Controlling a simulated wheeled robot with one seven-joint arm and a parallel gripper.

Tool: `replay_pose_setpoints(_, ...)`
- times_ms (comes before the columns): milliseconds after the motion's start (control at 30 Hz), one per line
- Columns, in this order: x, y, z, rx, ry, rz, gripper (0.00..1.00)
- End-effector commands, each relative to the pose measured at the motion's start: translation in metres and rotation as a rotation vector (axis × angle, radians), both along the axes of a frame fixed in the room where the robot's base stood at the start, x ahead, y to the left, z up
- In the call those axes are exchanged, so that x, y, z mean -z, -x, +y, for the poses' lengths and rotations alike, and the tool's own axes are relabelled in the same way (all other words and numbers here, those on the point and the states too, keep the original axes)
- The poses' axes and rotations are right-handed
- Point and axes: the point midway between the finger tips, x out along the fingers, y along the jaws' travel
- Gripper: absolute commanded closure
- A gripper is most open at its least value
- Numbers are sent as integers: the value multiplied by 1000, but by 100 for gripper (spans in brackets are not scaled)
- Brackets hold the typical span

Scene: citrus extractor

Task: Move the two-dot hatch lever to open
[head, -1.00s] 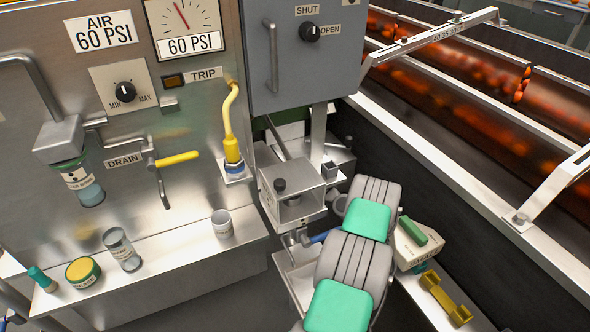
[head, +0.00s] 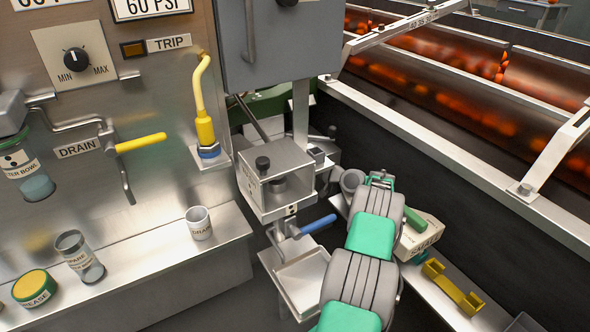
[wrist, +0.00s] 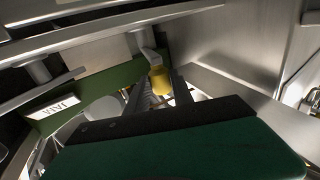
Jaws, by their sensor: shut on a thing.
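In the wrist view, my gripper (wrist: 162,94) is partly hidden behind its own dark bar and green pad. Its tips are around a yellow-ended lever (wrist: 159,79) on a short metal stem, and it is shut on it. I see no dots on this lever. In the head view, my arm reaches toward the far side of the machine, and my gripper is hidden beyond it. A blue-handled lever (head: 318,224) sits below a clear-fronted metal box (head: 276,178), left of my arm. A small label (head: 291,210) near it has dark marks too small to count.
A yellow drain handle (head: 140,142) and a yellow hose (head: 203,100) are on the left panel. A cup (head: 199,223), a jar (head: 80,257) and a grease tin (head: 36,287) stand on the ledge. A yellow bracket (head: 453,287) lies right of my arm. Rails run along the right.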

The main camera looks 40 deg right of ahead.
Motion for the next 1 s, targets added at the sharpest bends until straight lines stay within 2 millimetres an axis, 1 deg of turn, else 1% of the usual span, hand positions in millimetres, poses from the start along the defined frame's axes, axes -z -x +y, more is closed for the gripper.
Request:
replay_pose_setpoints(333, -2, -2, 3, -12, 2, 2, 100)
replay_pose_setpoints(367, -2, -2, 3, -12, 2, 2, 70)
replay_pose_setpoints(600, -1, 0, 1, -8, 2, 2, 50)
replay_pose_setpoints(833, -1, 1, -1, -5, 1, 3, 50)
replay_pose_setpoints(1000, -7, 4, -5, 25, -3, 1, 50)
